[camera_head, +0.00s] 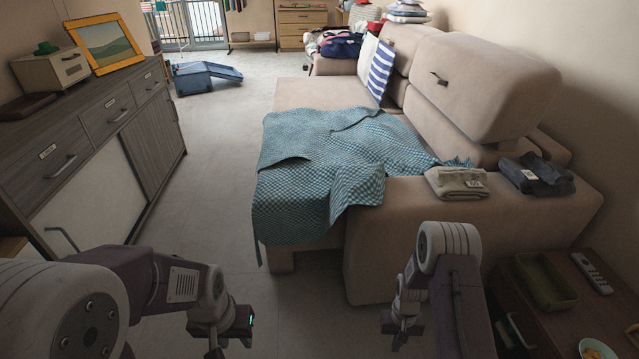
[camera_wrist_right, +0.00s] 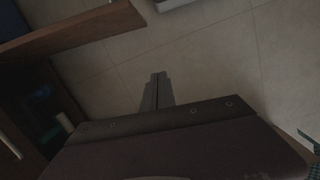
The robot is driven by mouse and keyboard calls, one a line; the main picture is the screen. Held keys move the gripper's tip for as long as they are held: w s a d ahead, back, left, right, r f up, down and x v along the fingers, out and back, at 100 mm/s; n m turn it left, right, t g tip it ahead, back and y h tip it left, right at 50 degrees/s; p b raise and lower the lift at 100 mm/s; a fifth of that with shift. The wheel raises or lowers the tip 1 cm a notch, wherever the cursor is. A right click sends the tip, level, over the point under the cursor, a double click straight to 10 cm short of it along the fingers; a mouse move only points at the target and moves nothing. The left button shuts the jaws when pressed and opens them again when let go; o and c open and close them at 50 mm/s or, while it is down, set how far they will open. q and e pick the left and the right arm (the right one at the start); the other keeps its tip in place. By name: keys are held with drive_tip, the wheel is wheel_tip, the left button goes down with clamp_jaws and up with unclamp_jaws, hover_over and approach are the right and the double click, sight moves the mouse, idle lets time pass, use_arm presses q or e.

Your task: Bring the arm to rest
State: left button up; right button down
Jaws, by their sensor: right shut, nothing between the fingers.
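My right gripper (camera_head: 398,335) hangs low in front of the sofa's near armrest in the head view, pointing down. In the right wrist view its fingers (camera_wrist_right: 157,91) are closed together over bare floor, with nothing between them. My left gripper (camera_head: 232,346) is at the lower left of the head view, above the floor, partly cut off by the bottom edge. Its fingers are too dark and small to show whether they are apart.
The beige sofa (camera_head: 300,93) carries a teal checked blanket (camera_head: 322,160). Folded clothes (camera_head: 457,182) lie on its armrest. A dark side table (camera_head: 585,318) stands close right of my right arm. A grey dresser (camera_head: 95,140) lines the left. Floor (camera_head: 215,175) between is clear.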

drive_tip(key=w+a+r+n+t, duration=0.1)
drive_tip(key=w+r+t, duration=0.1)
drive_tip(key=r, duration=0.8)
drive_tip(key=w+a+r+t, duration=0.2)
drive_tip(key=r, duration=0.8)
drive_tip(key=s+a+r+g, duration=0.1)
drive_tip(key=s+r, duration=0.1)
drive_tip(key=s, duration=0.5)
drive_tip(key=s+r, duration=0.3)
drive_tip(key=s, duration=0.4)
wheel_tip(320, 180, up, 32)
drive_tip(key=p, duration=3.3)
drive_tip(key=shift+w+r, duration=0.25)
drive_tip(key=shift+w, duration=0.15)
